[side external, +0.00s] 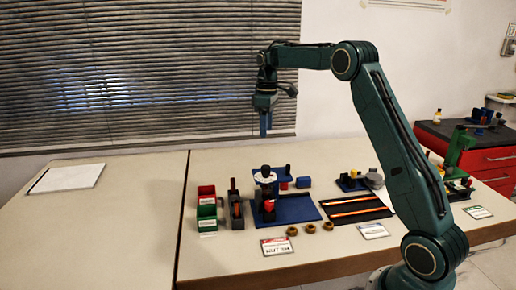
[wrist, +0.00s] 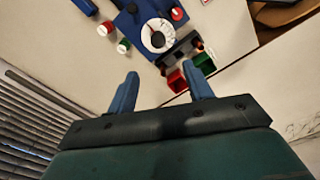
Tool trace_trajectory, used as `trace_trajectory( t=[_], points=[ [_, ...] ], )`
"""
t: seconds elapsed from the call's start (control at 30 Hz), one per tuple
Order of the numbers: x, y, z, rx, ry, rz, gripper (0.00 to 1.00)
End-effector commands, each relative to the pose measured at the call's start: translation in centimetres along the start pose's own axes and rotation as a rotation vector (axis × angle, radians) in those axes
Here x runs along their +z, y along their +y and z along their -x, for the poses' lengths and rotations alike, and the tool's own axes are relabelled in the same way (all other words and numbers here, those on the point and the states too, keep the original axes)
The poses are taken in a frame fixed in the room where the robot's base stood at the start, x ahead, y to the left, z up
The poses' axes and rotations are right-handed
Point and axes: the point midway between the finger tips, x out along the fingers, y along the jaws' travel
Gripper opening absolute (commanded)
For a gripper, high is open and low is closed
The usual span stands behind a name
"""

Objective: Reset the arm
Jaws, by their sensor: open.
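My gripper (side external: 265,124) is raised well above the table, in front of the window blind, with its blue fingers pointing down. In the wrist view my gripper (wrist: 162,92) has its two blue fingers wide apart with nothing between them. The gauge rig, a white and dark round piece on a blue base plate (side external: 296,210), stands on the table below the gripper. It also shows in the wrist view as a round white piece (wrist: 158,36), beyond the fingertips.
Red (side external: 206,194) and green (side external: 207,217) bins stand left of the rig. Several brass rings (side external: 310,228) and a black tray (side external: 346,208) lie nearby. A white board (side external: 68,178) lies far left, with clear table between. A red cabinet (side external: 490,160) stands right.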

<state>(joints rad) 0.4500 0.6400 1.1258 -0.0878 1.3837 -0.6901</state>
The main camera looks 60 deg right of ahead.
Motion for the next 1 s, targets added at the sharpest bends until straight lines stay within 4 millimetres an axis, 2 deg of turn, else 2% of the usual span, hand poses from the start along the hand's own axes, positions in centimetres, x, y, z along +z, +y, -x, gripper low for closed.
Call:
trace_trajectory(
  t=[0.27, 0.47, 0.7, 1.0],
  points=[
    [0.5, -3.7, 3.0, 0.030, 0.037, -0.026, 0.51],
    [1.8, -8.0, 5.8, 0.058, 0.080, -0.059, 0.51],
    [4.1, -13.2, 8.2, 0.087, 0.139, -0.101, 0.51],
    [8.1, -19.3, 9.7, 0.111, 0.217, -0.154, 0.51]
  ],
)
